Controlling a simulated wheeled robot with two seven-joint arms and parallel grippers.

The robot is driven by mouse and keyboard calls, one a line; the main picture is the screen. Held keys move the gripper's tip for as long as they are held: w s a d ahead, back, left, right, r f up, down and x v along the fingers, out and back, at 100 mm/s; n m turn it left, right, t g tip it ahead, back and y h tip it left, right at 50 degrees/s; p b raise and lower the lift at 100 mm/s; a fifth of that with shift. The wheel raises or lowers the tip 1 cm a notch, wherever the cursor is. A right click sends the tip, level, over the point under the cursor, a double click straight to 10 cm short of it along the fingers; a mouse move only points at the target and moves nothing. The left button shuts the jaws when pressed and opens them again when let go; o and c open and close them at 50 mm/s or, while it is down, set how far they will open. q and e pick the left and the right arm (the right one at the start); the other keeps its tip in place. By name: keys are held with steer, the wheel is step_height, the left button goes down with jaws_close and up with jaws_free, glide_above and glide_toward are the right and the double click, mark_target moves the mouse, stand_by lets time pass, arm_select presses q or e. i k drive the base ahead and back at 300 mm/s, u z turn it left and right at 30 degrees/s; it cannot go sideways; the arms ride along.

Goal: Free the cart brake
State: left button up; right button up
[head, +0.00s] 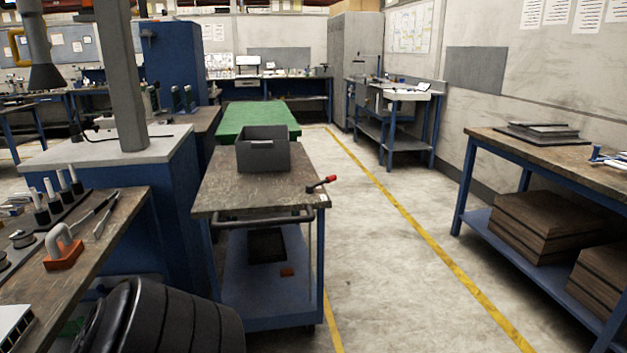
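The cart (255,196) stands in the middle, with a worn brown top, a blue frame and a blue lower shelf. A dark push bar (262,220) runs along its near edge. Neither of my grippers is in view.
A grey open bin (263,151) sits on the cart. A workbench with tools (96,240) and a black ribbed object (165,322) are at the left. A bench (585,165) stands at the right. The floor (385,270) right of the cart is clear, with yellow lines.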

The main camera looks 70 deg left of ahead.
mark_target(310, 187)
steer(key=u, duration=2.5)
steer(key=i, duration=2.25)
steer(key=z, duration=1.2)
